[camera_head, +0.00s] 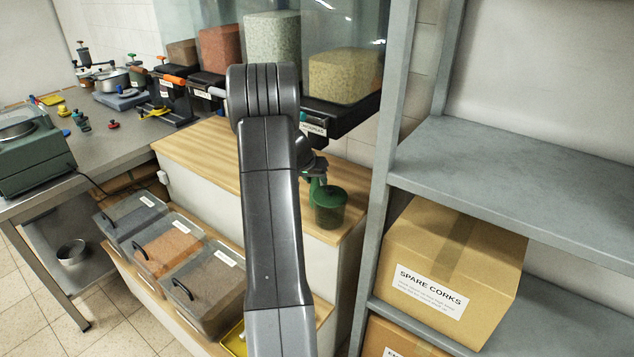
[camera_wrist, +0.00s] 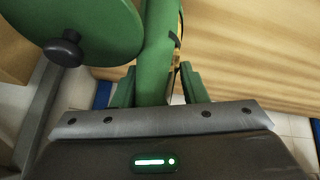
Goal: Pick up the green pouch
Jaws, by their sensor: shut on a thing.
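A narrow green thing, which I take for the green pouch (camera_wrist: 157,45), stands between the fingers of my gripper (camera_wrist: 157,88) in the wrist view. My gripper is shut on it. A dark loop shows at its right edge. In the head view my gripper (camera_head: 314,172) is largely hidden behind my arm, and only a sliver of the pouch (camera_head: 314,187) shows below it, over the wooden counter. A green jar (camera_head: 329,208) stands close on its right; its round lid with a black knob (camera_wrist: 64,48) shows at the upper left of the wrist view.
The wooden counter (camera_head: 200,150) has bare room at left. Dispensers with several coloured fillings (camera_head: 272,45) stand behind. A grey shelf (camera_head: 510,170) with a SPARE CORKS box (camera_head: 440,280) rises close at right. Lidded bins (camera_head: 165,245) sit below the counter. A cluttered metal table (camera_head: 95,145) is at left.

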